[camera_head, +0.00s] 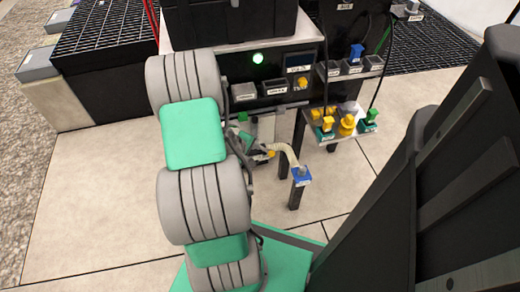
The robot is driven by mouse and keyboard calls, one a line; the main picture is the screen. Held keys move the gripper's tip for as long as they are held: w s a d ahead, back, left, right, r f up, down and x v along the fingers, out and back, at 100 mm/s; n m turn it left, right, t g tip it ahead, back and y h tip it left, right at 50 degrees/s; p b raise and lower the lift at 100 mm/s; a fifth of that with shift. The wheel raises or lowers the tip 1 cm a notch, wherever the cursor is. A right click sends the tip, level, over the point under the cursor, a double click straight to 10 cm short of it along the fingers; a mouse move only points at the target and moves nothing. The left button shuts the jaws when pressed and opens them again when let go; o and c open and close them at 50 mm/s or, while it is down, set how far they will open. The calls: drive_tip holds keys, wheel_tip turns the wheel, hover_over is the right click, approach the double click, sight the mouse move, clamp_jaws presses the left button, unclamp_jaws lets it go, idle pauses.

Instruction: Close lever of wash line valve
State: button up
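Several small valves with coloured levers are in view, but their labels are too small to read, so I cannot tell which is the wash line valve. A blue lever (356,53) stands up at the upper right. A yellow one (303,82) sits on the bench front. Yellow (347,125) and green (369,119) ones are on the lower shelf. A blue fitting (301,175) tops a short post, with a pale hose (287,150) curving to it. My gripper (265,153) is left of this hose, mostly hidden behind my arm; its fingers cannot be made out.
A black tote (230,20) stands on the bench above a lit green lamp (257,58). The lower shelf (318,137) juts out to the right. Dark hoses (388,70) hang there. A black grating (105,30) is at upper left. Tiled floor (95,190) is clear at left.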

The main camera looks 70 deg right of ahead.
sight(262, 148)
drive_tip(key=d, duration=0.1)
drive_tip(key=s+d+f+b, duration=0.1)
drive_tip(key=d, duration=0.1)
drive_tip(key=d+f, duration=0.1)
drive_tip(key=shift+s+d+b, duration=0.25)
drive_tip(key=shift+b, duration=0.05)
drive_tip(key=shift+d+f, duration=0.25)
drive_tip(key=shift+d, duration=0.05)
drive_tip(key=shift+c, duration=0.3)
clamp_jaws()
idle(0.5)
